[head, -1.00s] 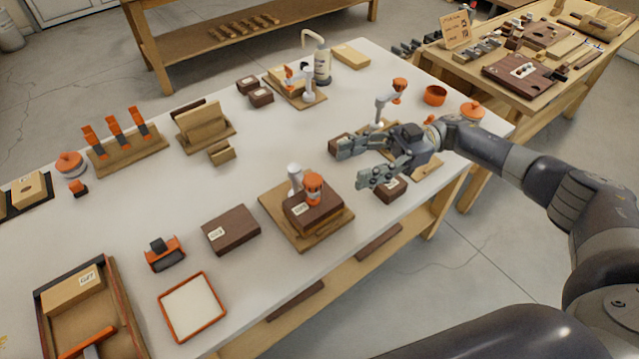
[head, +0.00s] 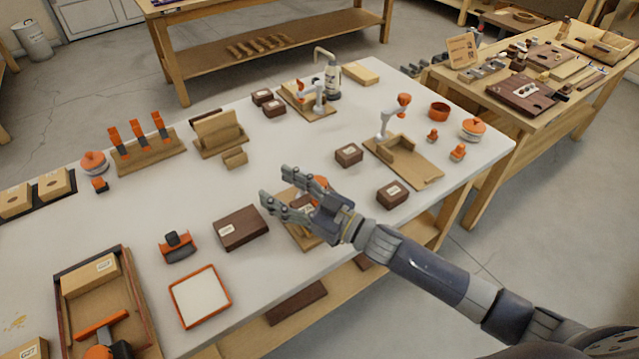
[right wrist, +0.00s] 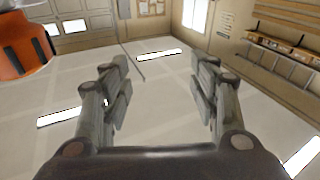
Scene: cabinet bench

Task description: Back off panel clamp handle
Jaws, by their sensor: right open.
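The clamp fixture nearest my right gripper is a wooden base (head: 303,239) carrying a dark block and an orange clamp handle (head: 320,182). My right gripper (head: 276,187) is over this fixture and hides much of it, including the clamp's metal arm. The gripper is open, its fingers pointing left, with nothing between them. In the right wrist view an orange knob-like part (right wrist: 22,45) is close at the upper left, outside the spread fingers (right wrist: 160,80). I cannot tell if it touches. My left gripper is not in view.
A second clamp with a raised orange handle (head: 403,100) stands on a board behind, and a third clamp (head: 312,92) stands farther back. Dark blocks (head: 242,229) (head: 392,194) flank the fixture. An orange-rimmed tray (head: 200,296) is at the front left.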

